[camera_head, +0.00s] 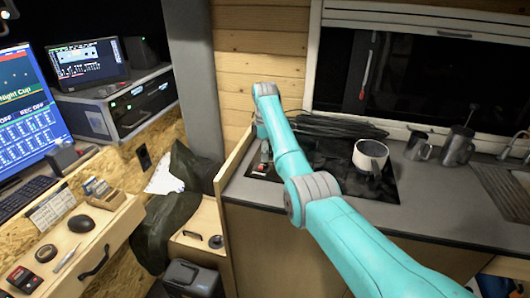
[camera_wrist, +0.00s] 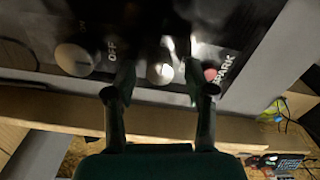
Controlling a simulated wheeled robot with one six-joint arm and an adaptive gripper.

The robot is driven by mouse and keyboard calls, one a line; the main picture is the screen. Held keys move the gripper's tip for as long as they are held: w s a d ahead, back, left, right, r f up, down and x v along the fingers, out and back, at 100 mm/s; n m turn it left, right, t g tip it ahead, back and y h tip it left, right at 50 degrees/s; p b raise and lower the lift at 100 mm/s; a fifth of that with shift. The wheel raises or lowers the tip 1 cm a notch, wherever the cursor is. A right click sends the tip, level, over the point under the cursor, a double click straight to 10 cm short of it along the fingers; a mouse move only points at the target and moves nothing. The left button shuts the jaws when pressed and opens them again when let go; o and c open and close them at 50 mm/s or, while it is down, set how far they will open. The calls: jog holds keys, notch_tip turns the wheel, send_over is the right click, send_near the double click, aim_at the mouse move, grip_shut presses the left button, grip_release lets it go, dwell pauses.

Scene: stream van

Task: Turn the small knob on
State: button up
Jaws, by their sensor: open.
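The small knob (camera_wrist: 160,73) is a pale round knob on the black hob panel in the wrist view. My gripper (camera_wrist: 160,82) is open, with one dark finger on each side of this knob; I cannot tell whether either finger touches it. A larger pale knob (camera_wrist: 73,58) sits to the left, beside the lettering "OFF". A reddish button (camera_wrist: 210,74) by the word "SPARK" is just right of the right finger. In the head view my gripper (camera_head: 265,152) is low over the hob's left front corner, and the small knob cannot be made out there.
The black hob (camera_head: 330,158) carries a white pot (camera_head: 371,156) on its right. Metal mugs (camera_head: 457,147) and a sink (camera_head: 505,188) are farther right. A wooden side panel (camera_head: 232,160) borders the counter's left end, close to my gripper.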

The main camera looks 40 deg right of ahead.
notch_tip(320, 180, up, 7)
jog(key=shift+r, duration=0.2)
jog(key=shift+w, duration=0.1)
dwell(0.6)
